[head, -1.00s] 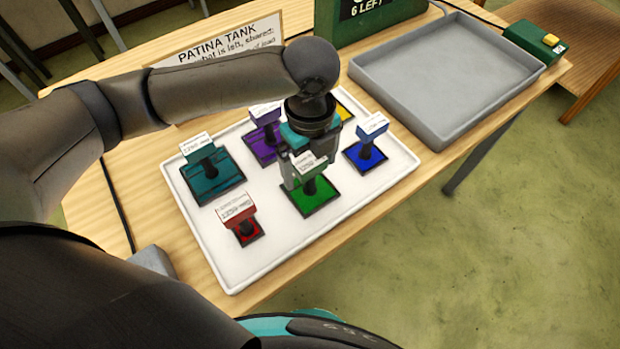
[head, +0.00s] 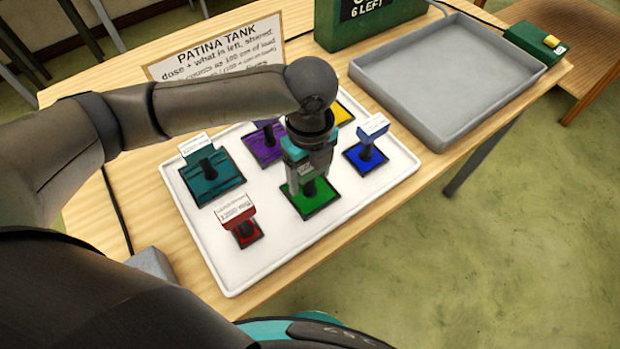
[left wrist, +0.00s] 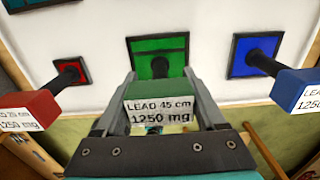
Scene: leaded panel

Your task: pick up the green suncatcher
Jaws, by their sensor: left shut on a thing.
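The green suncatcher (head: 318,201) is a green square panel with a dark border and an upright stem, lying on the white tray (head: 262,262). My left gripper (head: 303,182) is over it and shut on the block at the top of its stem. In the left wrist view the green suncatcher (left wrist: 146,46) lies beyond the fingers, and its label between them reads "LEAD 45 cm 1250 mg". The left gripper (left wrist: 160,100) has one finger on each side of that block. The panel appears to rest on the tray. My right gripper is not in view.
Around it on the tray are a red suncatcher (head: 246,234), a teal one (head: 208,186), a purple one (head: 265,150), a yellow one (head: 341,113) and a blue one (head: 367,159). An empty grey basin (head: 450,85) stands right of the "PATINA TANK" sign (head: 215,52).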

